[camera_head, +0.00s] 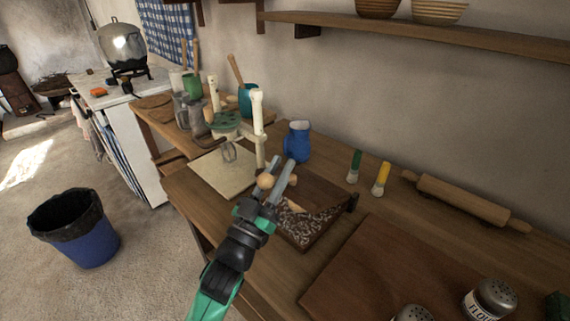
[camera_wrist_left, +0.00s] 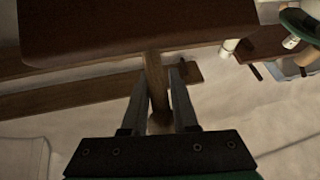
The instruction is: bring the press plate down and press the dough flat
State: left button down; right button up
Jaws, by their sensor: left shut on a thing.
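The press stands on the wooden table, with a dark wooden press plate (camera_head: 325,191) and a speckled base (camera_head: 312,229). My left gripper (camera_head: 279,178) is at the press's left side, shut on its wooden handle, whose round end (camera_head: 265,181) shows beside the fingers. In the left wrist view my fingers (camera_wrist_left: 158,75) close around the handle (camera_wrist_left: 155,88), which runs to the dark plate (camera_wrist_left: 110,25). A small pale patch (camera_head: 294,206) shows by the press's left edge; I cannot tell whether it is dough. My right gripper is out of view.
A blue jug (camera_head: 297,142) stands behind the press. A cream stand (camera_head: 258,130) and a pale board (camera_head: 222,172) are to the left. A brown board (camera_head: 385,275) and shakers (camera_head: 490,300) are in front.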

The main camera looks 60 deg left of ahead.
pick_arm(q)
jog(key=shift+s+d+r+t, duration=0.1)
jog(key=shift+s+r+t, duration=0.15)
jog(key=shift+r, duration=0.3)
jog(key=shift+s+d+r+t, duration=0.15)
jog(key=shift+s+r, duration=0.1)
jog(key=shift+r, duration=0.25)
jog(key=c, duration=1.1)
grip_release()
jog(key=shift+c, duration=0.2)
jog(key=shift+o, duration=1.1)
jog(key=shift+s, duration=0.25)
jog(key=shift+o, duration=0.8)
jog(key=shift+s+f, duration=0.45)
jog(key=shift+s, duration=0.25)
jog(key=shift+w, duration=0.5)
jog(key=b+v, duration=0.3)
jog(key=v, duration=0.8)
jog(key=shift+s+d, duration=0.2)
jog(key=shift+s, duration=0.05)
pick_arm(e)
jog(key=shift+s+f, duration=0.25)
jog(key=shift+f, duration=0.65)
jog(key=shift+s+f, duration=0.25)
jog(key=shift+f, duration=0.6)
